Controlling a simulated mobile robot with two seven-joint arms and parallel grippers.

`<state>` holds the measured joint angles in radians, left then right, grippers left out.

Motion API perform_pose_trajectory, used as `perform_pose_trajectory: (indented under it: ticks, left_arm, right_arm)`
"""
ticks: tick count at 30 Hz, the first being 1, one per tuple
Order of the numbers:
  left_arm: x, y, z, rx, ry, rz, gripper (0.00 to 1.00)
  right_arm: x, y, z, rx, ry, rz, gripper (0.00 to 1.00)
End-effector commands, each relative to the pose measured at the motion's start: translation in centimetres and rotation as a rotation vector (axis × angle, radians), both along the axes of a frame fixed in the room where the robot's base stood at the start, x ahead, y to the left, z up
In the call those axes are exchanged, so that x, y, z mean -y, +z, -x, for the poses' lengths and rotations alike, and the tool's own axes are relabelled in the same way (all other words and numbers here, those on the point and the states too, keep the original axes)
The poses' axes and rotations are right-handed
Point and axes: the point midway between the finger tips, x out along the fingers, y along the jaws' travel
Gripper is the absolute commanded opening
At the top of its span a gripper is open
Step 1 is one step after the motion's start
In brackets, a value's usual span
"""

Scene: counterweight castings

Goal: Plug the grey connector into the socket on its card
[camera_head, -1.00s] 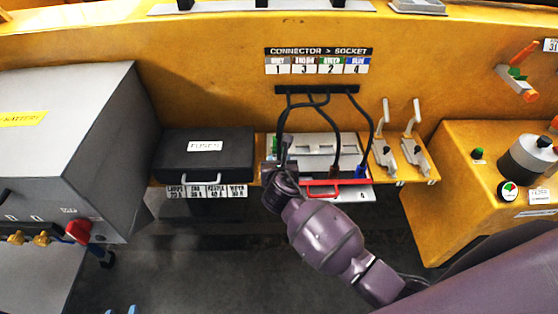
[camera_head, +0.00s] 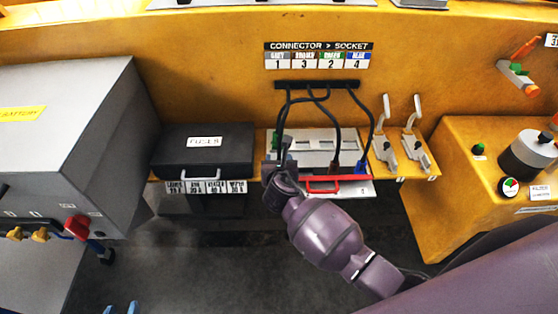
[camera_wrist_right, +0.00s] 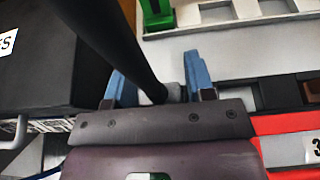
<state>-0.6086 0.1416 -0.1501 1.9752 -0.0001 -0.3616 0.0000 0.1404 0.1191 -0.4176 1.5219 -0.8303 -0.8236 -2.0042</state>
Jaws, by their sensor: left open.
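My right gripper (camera_head: 281,163) is at the left front end of the white socket unit (camera_head: 318,135). In the right wrist view its blue fingers (camera_wrist_right: 160,85) stand either side of the grey connector (camera_wrist_right: 174,92), whose thick black cable crosses in front. The gripper appears shut on it; the connector's tip and the socket under it are hidden. The card (camera_head: 318,56) pairs grey with 1, brown with 3, green with 2 and blue with 4. My left gripper (camera_head: 121,309) shows only its two spread blue fingertips at the bottom edge, open and empty.
A green connector (camera_head: 275,140) is at the unit's left, with brown (camera_head: 334,170) and blue (camera_head: 361,167) ones at its front right. A red handle (camera_head: 323,186) lies in front. The black fuses case (camera_head: 205,155) stands close on the left, two levers (camera_head: 412,150) on the right.

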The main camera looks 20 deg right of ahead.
Motion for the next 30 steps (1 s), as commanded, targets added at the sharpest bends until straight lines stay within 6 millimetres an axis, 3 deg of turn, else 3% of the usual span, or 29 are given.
perform_pose_trajectory:
  ticks: [3,16,30]
  left_arm:
    - [0.0,0.0,0.0,0.000,0.000,0.000,0.43]
    - [0.0,-0.2,0.2,-0.003,0.001,0.001,0.43]
    - [-0.1,-0.7,0.8,-0.022,0.004,0.000,0.43]
  right_arm:
    - [0.0,0.0,0.0,0.000,0.000,0.000,0.66]
    - [-0.1,0.0,0.2,-0.001,0.000,0.000,0.66]
    - [-2.1,3.2,7.4,0.000,0.000,0.000,0.66]
